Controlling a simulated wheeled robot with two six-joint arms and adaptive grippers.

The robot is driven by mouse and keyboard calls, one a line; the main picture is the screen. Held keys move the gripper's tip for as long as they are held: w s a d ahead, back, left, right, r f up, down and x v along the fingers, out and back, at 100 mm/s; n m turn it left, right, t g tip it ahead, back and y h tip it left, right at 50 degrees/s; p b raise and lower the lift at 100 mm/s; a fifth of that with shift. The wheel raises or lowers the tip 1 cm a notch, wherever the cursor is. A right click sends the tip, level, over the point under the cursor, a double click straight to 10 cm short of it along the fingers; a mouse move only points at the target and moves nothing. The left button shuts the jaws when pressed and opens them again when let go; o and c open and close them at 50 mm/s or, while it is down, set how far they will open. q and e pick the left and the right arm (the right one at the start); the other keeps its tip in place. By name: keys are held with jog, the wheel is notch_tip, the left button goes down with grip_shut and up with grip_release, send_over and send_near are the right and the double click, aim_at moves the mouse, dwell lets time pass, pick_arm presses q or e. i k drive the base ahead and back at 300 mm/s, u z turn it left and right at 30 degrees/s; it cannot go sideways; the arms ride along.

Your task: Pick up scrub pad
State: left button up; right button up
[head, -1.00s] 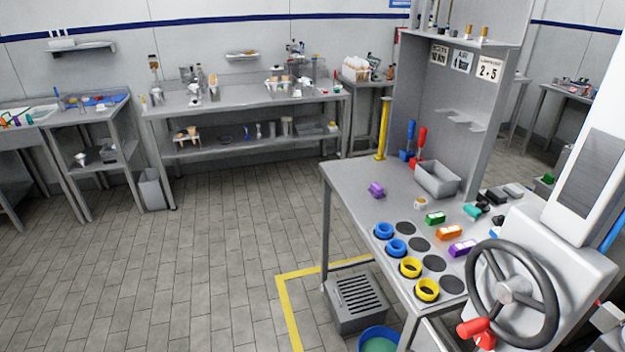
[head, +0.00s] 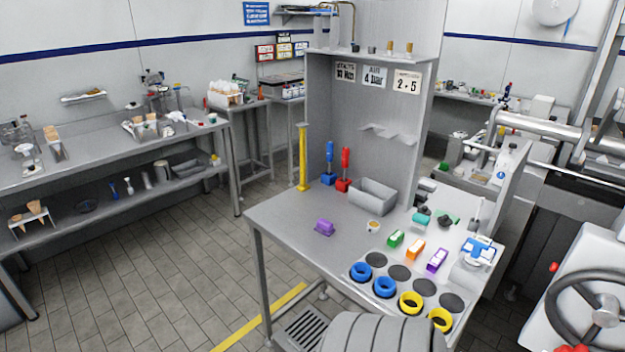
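I cannot tell for sure which item is the scrub pad. A small purple block (head: 325,228) lies alone on the left part of the grey worktable (head: 285,217). Green (head: 396,238), orange (head: 416,249) and second purple (head: 437,260) blocks with pale labels lie in a slanting row further right. A teal item (head: 420,222) lies behind them near dark items. Neither of my grippers is in view.
Blue rings (head: 361,272) and yellow rings (head: 410,302) sit by dark round spots along the table front. A grey bin (head: 372,196) and a yellow post (head: 303,158) stand at the back. A handwheel (head: 603,314) is at right. A grey ribbed shape (head: 385,335) covers the bottom edge.

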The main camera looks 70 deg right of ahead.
aim_at(326, 228)
jog(key=z, duration=0.6)
jog(key=i, duration=0.8)
jog(key=z, duration=0.8)
